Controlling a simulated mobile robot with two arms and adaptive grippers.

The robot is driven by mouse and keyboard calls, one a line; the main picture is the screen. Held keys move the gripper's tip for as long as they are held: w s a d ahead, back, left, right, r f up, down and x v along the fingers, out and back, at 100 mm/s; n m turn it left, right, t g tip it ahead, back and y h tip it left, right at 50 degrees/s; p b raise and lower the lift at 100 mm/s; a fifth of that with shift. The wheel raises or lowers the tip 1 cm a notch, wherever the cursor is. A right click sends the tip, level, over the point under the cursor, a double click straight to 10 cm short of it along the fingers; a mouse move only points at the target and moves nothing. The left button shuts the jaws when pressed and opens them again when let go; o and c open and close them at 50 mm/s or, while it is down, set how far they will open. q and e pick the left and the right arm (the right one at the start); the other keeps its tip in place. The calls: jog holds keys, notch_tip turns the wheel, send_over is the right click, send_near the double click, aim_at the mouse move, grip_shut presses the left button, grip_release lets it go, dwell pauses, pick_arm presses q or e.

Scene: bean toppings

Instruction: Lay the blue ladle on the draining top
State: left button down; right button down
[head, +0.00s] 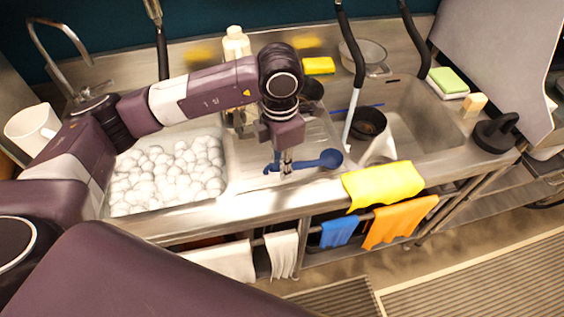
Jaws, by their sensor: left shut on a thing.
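The blue ladle (329,159) is in the middle of the head view, with its bowl to the right and its handle to the left. My left gripper (287,165) comes down from above and is shut on the ladle's handle. The ladle is at or just above the front part of the draining top (246,172), the metal surface between the two basins. I cannot tell whether it touches the surface. My right gripper is not in view.
A basin of white foam (167,178) lies left. The right basin (420,118) holds a dark pot (369,123). A yellow cloth (383,185) hangs over the front edge. A white bottle (236,42) and a yellow sponge (318,65) stand behind.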

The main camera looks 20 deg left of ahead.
pick_arm(q)
jog(key=c, duration=1.7)
grip_release()
jog(key=shift+c, duration=0.2)
notch_tip(320, 180, up, 12)
jog(key=shift+s+a, duration=0.1)
